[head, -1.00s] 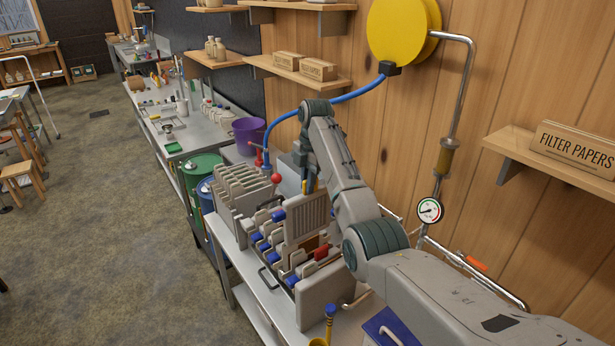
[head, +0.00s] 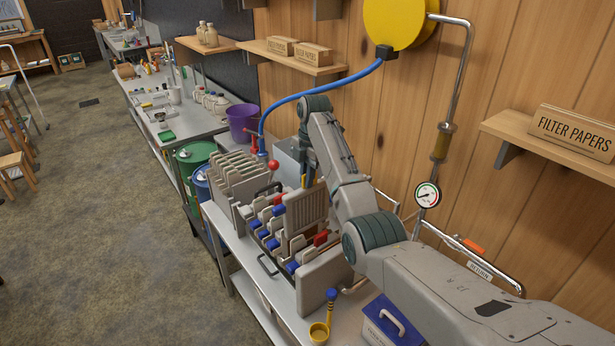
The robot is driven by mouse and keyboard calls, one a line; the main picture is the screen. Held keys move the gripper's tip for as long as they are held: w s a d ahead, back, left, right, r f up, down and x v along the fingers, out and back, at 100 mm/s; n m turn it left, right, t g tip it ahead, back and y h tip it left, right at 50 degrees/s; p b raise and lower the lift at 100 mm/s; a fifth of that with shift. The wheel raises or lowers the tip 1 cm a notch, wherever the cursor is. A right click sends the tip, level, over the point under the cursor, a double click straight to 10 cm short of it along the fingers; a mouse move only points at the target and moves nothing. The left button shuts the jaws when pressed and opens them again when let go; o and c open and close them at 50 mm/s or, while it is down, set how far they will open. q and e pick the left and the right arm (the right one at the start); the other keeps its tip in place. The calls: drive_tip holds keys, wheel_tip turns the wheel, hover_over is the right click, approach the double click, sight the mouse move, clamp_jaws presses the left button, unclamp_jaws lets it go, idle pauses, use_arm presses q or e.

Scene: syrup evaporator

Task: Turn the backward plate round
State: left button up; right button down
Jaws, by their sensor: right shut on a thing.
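The filter press (head: 322,272) stands on the steel bench with a row of grey plates in it. Most of its plates show blue tabs (head: 272,243) towards the aisle; one red tab (head: 320,238) shows near the front end, on the wall side. A ribbed grey plate (head: 306,211) stands higher than the row, upright, under my right wrist. I cannot tell whether the plate's lower edge clears the row. My left gripper is out of view.
Several grey plates stand in a rack (head: 240,175) behind the press. A red-knobbed lever (head: 273,165) rises close to my wrist. A blue hose (head: 320,90) arches above. The wall pipe (head: 455,95) is at right.

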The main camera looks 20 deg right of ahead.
drive_tip(key=b, duration=0.1)
approach(307, 225)
drive_tip(key=shift+w+a+f+b, duration=0.15)
drive_tip(key=shift+f+b, duration=0.2)
drive_tip(key=shift+f, duration=0.35)
drive_tip(key=shift+w+a+f+b, duration=0.1)
drive_tip(key=shift+w+f+b, duration=0.15)
drive_tip(key=shift+f, duration=0.4)
drive_tip(key=shift+w+a+f+b, duration=0.1)
drive_tip(key=shift+f+b, duration=0.3)
drive_tip(key=shift+f, duration=0.4)
drive_tip(key=shift+f+b, duration=1.7)
drive_tip(key=shift+f, duration=1.8)
drive_tip(key=c, duration=1.4)
unclamp_jaws()
drive_tip(key=shift+s, duration=0.1)
drive_tip(key=o, duration=0.4)
drive_tip(key=shift+f, duration=0.1)
drive_tip(key=shift+c, duration=0.2)
